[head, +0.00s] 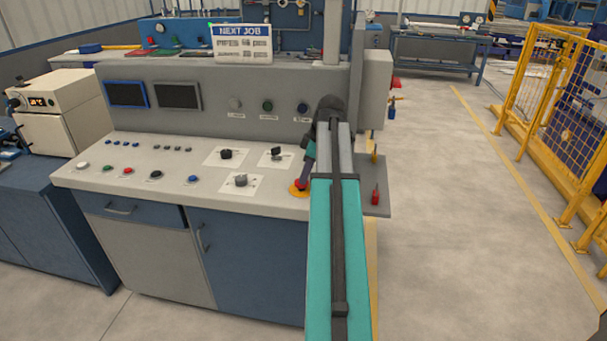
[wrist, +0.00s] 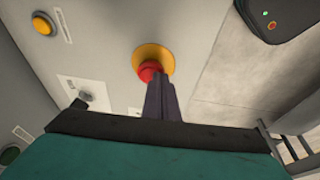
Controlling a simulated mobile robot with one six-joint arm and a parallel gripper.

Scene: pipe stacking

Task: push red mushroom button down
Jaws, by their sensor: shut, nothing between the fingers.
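The red mushroom button (head: 302,183) sits on a yellow round base (head: 296,192) at the right front corner of the grey control desk. In the wrist view the red button (wrist: 149,70) shows in front of its yellow base (wrist: 158,56). My gripper (wrist: 158,78) is shut and empty, with its dark fingertips at the edge of the red button. The fingertips overlap part of the button, and I cannot tell whether they touch it. In the head view my gripper (head: 306,174) is partly hidden by my arm.
The sloping desk top (head: 120,180) carries several small coloured buttons and black rotary knobs (head: 241,181) left of the red button. A grey upright panel (head: 210,115) stands behind. A small red object (head: 375,195) is on the shelf at right. Open floor (head: 450,230) lies to the right.

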